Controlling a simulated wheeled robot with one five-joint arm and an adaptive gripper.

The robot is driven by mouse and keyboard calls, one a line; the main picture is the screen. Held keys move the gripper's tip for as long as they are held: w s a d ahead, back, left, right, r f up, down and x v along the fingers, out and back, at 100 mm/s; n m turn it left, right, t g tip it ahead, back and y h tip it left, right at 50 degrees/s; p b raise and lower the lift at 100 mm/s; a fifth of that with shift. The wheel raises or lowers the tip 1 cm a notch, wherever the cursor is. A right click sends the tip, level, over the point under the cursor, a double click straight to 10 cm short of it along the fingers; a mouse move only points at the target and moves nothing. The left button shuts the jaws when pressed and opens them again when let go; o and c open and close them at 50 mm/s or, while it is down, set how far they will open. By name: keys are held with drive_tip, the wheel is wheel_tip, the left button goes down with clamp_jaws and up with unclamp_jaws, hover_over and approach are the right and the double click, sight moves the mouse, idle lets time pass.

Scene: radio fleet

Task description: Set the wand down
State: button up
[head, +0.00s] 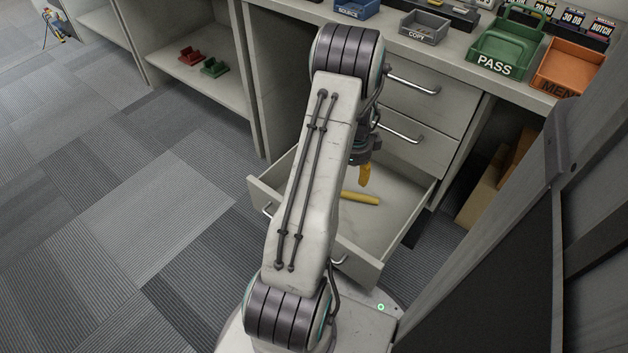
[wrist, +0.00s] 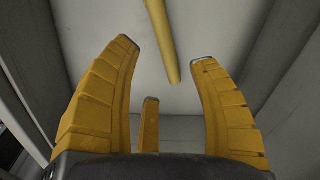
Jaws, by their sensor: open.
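A yellow rod, which I take for the wand (head: 361,198), lies on the floor of the open bottom drawer (head: 392,205). In the wrist view the wand (wrist: 162,38) runs down from the top edge, and its near end is just ahead of the space between my fingertips. My gripper (head: 364,177) points down over the drawer, above the wand. My arm hides part of the drawer's left side in the head view.
Closed drawers (head: 420,100) stand above the open one. The counter holds a green PASS tray (head: 493,66), an orange tray (head: 570,72) and a grey COPY tray (head: 424,29). A dark panel (head: 590,230) fills the right.

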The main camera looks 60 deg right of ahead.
drive_tip(key=shift+r, duration=0.15)
drive_tip(key=w+a+r+n, duration=0.7)
drive_tip(key=w+r, duration=0.2)
drive_tip(key=w, duration=0.3)
drive_tip(key=w+a+r+n+t, duration=0.1)
drive_tip(key=w+a+r+n, duration=0.35)
drive_tip(key=a, duration=0.25)
drive_tip(key=w+a+r+n, duration=0.3)
drive_tip(key=a+n, duration=0.2)
drive_tip(key=a, duration=0.2)
drive_tip(key=s+a+r+n, duration=0.2)
drive_tip(key=a+n, duration=0.4)
drive_tip(key=a, duration=0.1)
drive_tip(key=s+a+r+n, duration=0.1)
drive_tip(key=s+a+n, duration=0.1)
drive_tip(key=a+n, duration=0.4)
drive_tip(key=s+a+r+n+t+y, duration=0.1)
drive_tip(key=s+a+r+n, duration=0.1)
drive_tip(key=a+n, duration=0.4)
drive_tip(key=shift+s+a+r, duration=0.35)
drive_tip(key=shift+a, duration=1.75)
drive_tip(key=shift+r, duration=0.1)
